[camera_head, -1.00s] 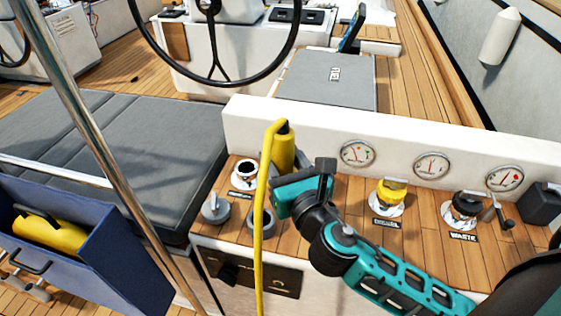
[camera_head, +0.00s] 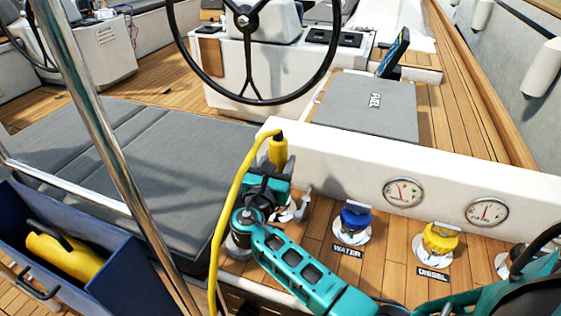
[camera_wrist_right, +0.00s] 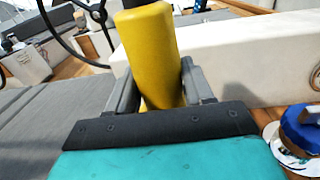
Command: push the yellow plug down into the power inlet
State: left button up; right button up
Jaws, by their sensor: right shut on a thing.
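The yellow plug (camera_head: 278,150) stands roughly upright in my right gripper (camera_head: 268,178), near the left end of the white coaming. Its yellow cable (camera_head: 222,215) loops from the top and hangs down to the left. In the right wrist view the plug (camera_wrist_right: 150,50) is a thick yellow cylinder between the two grey fingers (camera_wrist_right: 160,88), which are shut on it. Its lower end is hidden by the gripper. My left gripper is not in view.
A blue water cap (camera_head: 355,218) and a yellow diesel cap (camera_head: 440,238) sit on the ledge to the right. Gauges (camera_head: 403,192) line the coaming. A steel rail (camera_head: 110,150) and a blue bin (camera_head: 115,290) with a yellow thing stand at left.

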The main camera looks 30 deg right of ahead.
jog(key=shift+f+b, duration=2.6)
jog(key=shift+b, duration=0.05)
jog(key=shift+f, duration=0.2)
jog(key=shift+b, duration=0.3)
pick_arm(q)
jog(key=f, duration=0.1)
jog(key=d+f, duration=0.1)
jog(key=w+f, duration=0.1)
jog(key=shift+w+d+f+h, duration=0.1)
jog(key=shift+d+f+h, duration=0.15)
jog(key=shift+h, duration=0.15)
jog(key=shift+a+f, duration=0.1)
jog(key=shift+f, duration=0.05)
jog(key=shift+p, duration=0.3)
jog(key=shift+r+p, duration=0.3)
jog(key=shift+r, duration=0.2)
